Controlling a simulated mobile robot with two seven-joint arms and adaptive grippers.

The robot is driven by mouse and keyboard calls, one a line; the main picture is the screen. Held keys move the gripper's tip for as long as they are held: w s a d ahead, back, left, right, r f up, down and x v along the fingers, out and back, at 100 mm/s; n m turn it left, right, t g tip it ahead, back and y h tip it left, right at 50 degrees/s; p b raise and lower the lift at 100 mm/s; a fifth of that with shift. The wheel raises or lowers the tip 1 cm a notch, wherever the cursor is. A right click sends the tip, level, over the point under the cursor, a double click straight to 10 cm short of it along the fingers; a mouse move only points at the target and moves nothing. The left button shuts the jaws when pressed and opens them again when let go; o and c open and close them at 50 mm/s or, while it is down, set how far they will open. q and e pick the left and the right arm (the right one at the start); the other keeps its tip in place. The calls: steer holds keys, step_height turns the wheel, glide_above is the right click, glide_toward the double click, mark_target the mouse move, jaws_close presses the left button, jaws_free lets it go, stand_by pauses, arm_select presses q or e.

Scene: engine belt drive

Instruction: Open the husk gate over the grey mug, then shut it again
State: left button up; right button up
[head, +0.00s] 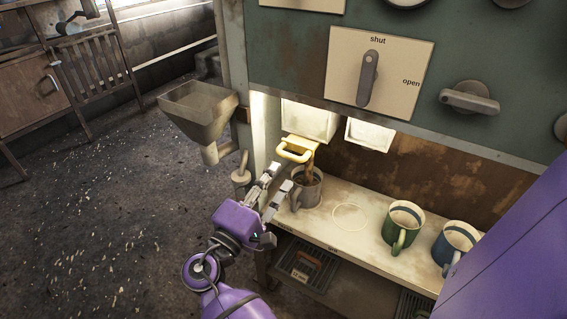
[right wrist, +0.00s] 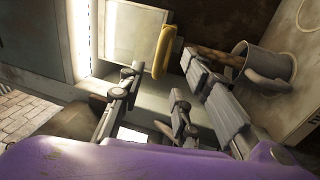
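The yellow handle of the husk gate (head: 294,151) sticks out below the pale chute box. A brown stream (head: 309,166) runs from beneath it down to the grey mug (head: 307,190) on the shelf. In the right wrist view the yellow handle (right wrist: 161,50) stands just beyond the fingertips, and the grey mug (right wrist: 267,70) is to the right. My right gripper (head: 284,176) is open and empty, its fingers apart, below the handle and beside the mug. It does not visibly touch the handle. My left gripper is not in view.
A green mug (head: 404,226) and a blue mug (head: 457,246) stand farther right on the shelf (head: 345,238). A lever plate (head: 400,80) marked shut and open is above; its lever stands near vertical under "shut". A metal hopper (head: 197,108) is at the left.

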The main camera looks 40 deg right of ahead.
steer(key=v, duration=0.4)
stand_by(0.8)
